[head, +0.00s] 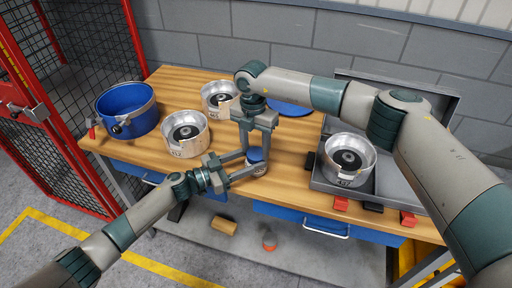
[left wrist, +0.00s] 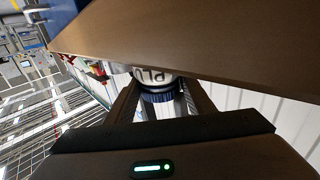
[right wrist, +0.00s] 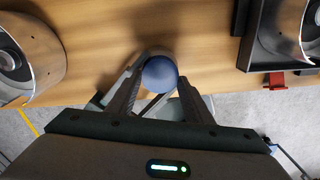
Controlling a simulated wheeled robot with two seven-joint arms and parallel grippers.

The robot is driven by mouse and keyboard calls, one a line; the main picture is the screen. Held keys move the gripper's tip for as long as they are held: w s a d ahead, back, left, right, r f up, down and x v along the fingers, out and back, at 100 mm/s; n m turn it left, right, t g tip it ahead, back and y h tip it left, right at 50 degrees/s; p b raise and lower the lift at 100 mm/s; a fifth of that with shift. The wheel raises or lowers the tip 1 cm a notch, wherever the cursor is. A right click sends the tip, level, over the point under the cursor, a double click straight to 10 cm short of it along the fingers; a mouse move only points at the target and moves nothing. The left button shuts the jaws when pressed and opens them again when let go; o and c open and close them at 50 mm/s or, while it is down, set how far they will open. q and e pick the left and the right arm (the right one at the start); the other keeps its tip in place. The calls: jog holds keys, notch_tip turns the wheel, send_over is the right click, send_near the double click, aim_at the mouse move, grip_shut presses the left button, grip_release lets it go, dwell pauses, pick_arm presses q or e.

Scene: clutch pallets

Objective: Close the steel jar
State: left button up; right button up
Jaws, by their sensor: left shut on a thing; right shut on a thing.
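The small jar (head: 257,170) has a pale metallic body with dark lettering and stands upright near the table's front edge. Its body also shows in the left wrist view (left wrist: 152,74). A blue lid (head: 256,155) is at its top; it also shows from above in the right wrist view (right wrist: 159,74). My left gripper (head: 246,172) comes in from the side and is shut on the jar body. My right gripper (head: 257,150) reaches down from above and is shut on the lid. I cannot tell how tightly the lid sits.
Metal clutch drums stand on the wooden table (head: 290,155): one (head: 185,133) left, one (head: 219,97) behind, one (head: 347,160) on a grey case (head: 386,185) at right. A blue pot (head: 127,108) stands far left. A blue disc (head: 290,107) lies behind my right gripper.

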jog(key=shift+s+d+f, duration=0.1)
jog(key=shift+s+f, duration=0.15)
jog(key=shift+s, duration=0.05)
jog(key=shift+o, duration=0.2)
jog(key=shift+r, duration=0.4)
notch_tip(320, 180, up, 2)
jog(key=shift+w, duration=0.1)
jog(key=shift+c, duration=1.3)
jog(key=shift+r, duration=0.4)
jog(key=c, duration=0.3)
jog(key=shift+r, duration=0.4)
